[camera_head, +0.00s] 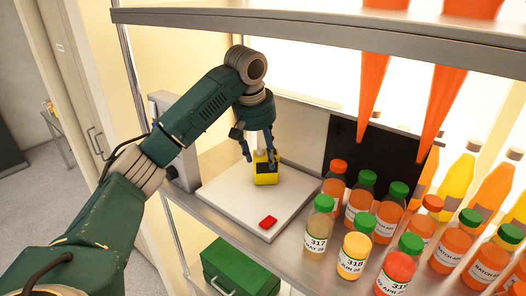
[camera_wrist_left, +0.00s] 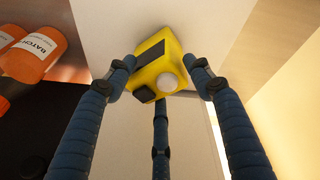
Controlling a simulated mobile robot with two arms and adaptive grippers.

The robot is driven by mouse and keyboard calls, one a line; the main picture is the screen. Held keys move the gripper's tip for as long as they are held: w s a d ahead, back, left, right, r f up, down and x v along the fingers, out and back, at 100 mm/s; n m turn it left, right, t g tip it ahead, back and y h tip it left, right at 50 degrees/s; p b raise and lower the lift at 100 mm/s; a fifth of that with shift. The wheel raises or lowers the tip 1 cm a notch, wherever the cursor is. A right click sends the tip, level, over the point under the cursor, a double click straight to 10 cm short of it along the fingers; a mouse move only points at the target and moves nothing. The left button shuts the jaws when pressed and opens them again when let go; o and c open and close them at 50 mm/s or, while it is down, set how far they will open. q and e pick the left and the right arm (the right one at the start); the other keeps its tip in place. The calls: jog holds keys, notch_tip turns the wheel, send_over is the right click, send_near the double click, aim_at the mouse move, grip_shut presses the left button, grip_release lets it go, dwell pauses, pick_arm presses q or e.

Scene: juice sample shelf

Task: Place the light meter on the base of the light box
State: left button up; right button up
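The yellow light meter (camera_head: 265,176) stands upright on the white base of the light box (camera_head: 222,196), towards its back. It has a dark panel and a pale round dome, clear in the left wrist view (camera_wrist_left: 161,72). My left gripper (camera_head: 258,158) is just above and around the meter's top. Its dark blue fingers (camera_wrist_left: 162,78) are spread on different sides of it, with a small gap showing at the right finger. It looks open. Whether any finger touches the meter is hard to tell. My right gripper is not in view.
A small red object (camera_head: 268,222) lies on the base's front part. Several capped juice bottles (camera_head: 357,247) crowd the shelf to the right, near a black panel (camera_head: 372,150). An upper shelf (camera_head: 330,32) with orange cones overhangs. A green box (camera_head: 238,270) is below.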

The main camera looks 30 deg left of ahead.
pick_arm(q)
jog(key=shift+o, duration=1.1)
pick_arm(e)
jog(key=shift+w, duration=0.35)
pick_arm(q)
jog(key=shift+r, duration=0.15)
jog(key=b+v, duration=0.1)
jog(key=v, duration=0.3)
jog(key=shift+r+b, duration=0.15)
jog(key=shift+b, duration=0.2)
jog(key=s+b, duration=0.2)
jog(key=s, duration=1)
jog(key=shift+d+r+b, duration=0.25)
jog(key=shift+d+b, duration=0.05)
jog(key=shift+d, duration=0.05)
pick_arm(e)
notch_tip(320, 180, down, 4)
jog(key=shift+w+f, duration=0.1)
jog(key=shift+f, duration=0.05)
pick_arm(q)
jog(key=shift+s, duration=0.1)
